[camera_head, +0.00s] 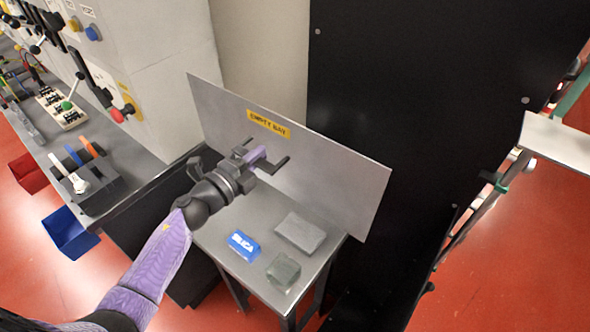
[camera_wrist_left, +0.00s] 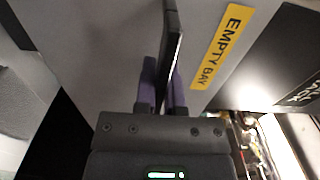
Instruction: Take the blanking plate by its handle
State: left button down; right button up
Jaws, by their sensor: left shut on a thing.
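The blanking plate (camera_head: 340,185) is a large flat grey panel with a yellow "EMPTY BAY" label (camera_head: 268,123). It stands tilted above the back of a small metal table. A dark bar handle (camera_head: 279,166) sticks out from its face. My left gripper (camera_head: 262,160) is shut on the handle, with its purple fingers on either side of the bar. In the left wrist view the handle (camera_wrist_left: 174,50) runs between the fingers of the gripper (camera_wrist_left: 165,88), and the label shows beside it. My right gripper is not in view.
The small table (camera_head: 228,262) holds a blue "SILICA" packet (camera_head: 243,245) and two grey blocks (camera_head: 300,232). A black cabinet (camera_head: 400,110) stands right behind the plate. A workbench with tools is at left, with a blue bin (camera_head: 70,235) below.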

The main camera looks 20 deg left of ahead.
pick_arm(q)
jog(key=p+v, duration=0.1)
jog(key=v, duration=0.7)
dwell(0.6)
jog(key=shift+r, duration=0.1)
